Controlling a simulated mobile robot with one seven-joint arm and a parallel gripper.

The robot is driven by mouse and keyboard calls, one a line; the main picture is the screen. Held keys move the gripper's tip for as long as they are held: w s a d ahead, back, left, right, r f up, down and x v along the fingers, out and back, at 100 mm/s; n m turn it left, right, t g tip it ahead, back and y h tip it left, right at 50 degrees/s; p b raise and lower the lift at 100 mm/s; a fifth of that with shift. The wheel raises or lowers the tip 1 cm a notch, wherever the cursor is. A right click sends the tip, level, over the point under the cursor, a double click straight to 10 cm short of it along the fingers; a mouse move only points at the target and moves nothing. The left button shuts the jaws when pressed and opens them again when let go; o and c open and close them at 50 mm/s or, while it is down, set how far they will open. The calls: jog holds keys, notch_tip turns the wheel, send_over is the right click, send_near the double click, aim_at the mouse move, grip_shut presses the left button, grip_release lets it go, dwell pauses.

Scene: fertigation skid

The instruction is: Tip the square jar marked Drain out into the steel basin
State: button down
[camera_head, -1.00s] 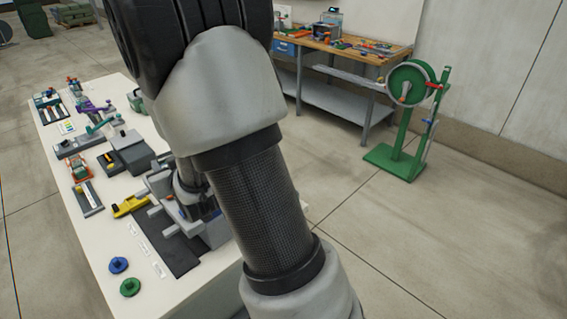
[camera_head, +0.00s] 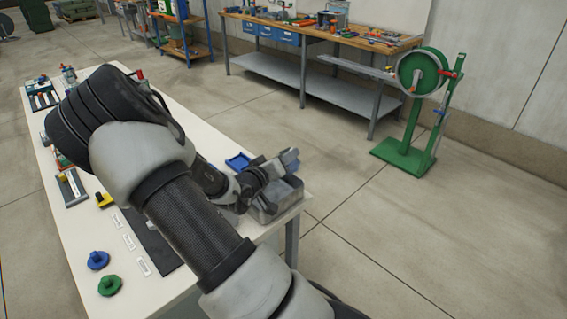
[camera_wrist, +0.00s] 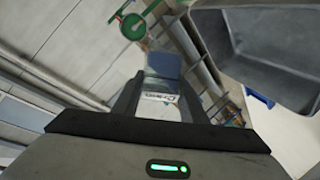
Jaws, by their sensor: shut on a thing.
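My gripper (camera_head: 268,172) is shut on a small square jar (camera_head: 290,158) with grey-blue sides, near the right end of the white table. In the wrist view the jar (camera_wrist: 163,66) sits between the two dark fingers (camera_wrist: 163,100), with a white label whose lettering is too small to read surely. The steel basin (camera_head: 280,205) stands on the table's right end, below the jar in the head view. In the wrist view the basin (camera_wrist: 262,75) fills the upper right, apart from the jar. The jar's contents and exact tilt cannot be made out.
A blue tray (camera_head: 238,162) lies behind the basin. Blue (camera_head: 98,260) and green (camera_head: 110,285) handwheels lie at the table's near end. My arm hides much of the table. A workbench (camera_head: 320,35) and green wheel stand (camera_head: 415,120) are beyond; floor between is clear.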

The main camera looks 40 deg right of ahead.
notch_tip(320, 180, down, 6)
jog(key=b, duration=0.4)
jog(key=shift+r+b, duration=0.1)
jog(key=shift+b, duration=0.3)
jog(key=shift+r+n+p, duration=0.1)
jog(key=shift+n+p, duration=0.2)
jog(key=shift+p, duration=0.25)
jog(key=shift+a+n+p, duration=0.1)
jog(key=shift+n+p, duration=0.3)
jog(key=shift+p, duration=0.05)
jog(key=shift+f+g+h, duration=0.2)
jog(key=shift+g+h, duration=0.1)
jog(key=shift+h, duration=0.1)
jog(key=shift+n+p, duration=0.3)
